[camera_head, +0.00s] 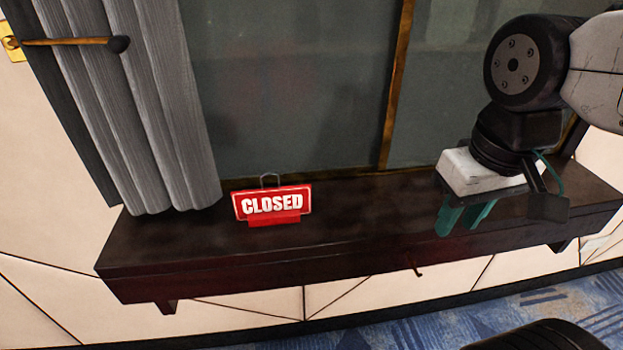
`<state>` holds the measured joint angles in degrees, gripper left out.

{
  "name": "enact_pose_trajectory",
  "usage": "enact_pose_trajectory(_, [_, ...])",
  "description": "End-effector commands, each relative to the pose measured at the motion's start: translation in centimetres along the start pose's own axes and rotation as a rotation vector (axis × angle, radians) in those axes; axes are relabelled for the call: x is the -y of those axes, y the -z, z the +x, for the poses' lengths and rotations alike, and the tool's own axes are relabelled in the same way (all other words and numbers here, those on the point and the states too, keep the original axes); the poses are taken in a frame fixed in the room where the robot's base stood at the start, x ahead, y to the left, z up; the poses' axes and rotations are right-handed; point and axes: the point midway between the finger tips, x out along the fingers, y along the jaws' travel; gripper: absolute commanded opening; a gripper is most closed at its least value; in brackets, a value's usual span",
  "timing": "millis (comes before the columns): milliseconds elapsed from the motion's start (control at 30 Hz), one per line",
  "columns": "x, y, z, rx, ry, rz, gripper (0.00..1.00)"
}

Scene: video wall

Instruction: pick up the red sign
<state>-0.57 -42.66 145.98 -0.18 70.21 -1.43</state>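The red sign (272,204) reads "CLOSED" in white letters and has a thin wire loop at its top. It stands upright on the dark wooden ledge (160,245), left of the middle. My gripper (463,220) is over the right part of the ledge, pointing down, well to the right of the sign and apart from it. Its green fingers show a gap between them, with nothing seen in it.
A grey curtain (140,110) hangs behind the ledge's left end, and a dark window pane (290,90) with brown frame bars rises behind the sign. The ledge between the sign and my gripper is clear. Blue patterned carpet (520,315) lies below.

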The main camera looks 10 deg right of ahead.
Motion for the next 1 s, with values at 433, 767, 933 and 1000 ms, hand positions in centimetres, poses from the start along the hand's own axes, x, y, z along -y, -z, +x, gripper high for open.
enact_pose_trajectory(433, [10.4, 14.4, 0.1, 0.068, 0.053, -0.972, 0.31])
enact_pose_trajectory(767, [19.1, 19.5, 3.0, 0.087, 0.087, -1.467, 0.31])
enact_pose_trajectory(933, [19.7, 19.6, 4.5, 0.089, 0.091, -1.504, 0.31])
enact_pose_trajectory(1000, [19.7, 19.5, 5.3, 0.089, 0.09, -1.503, 0.31])
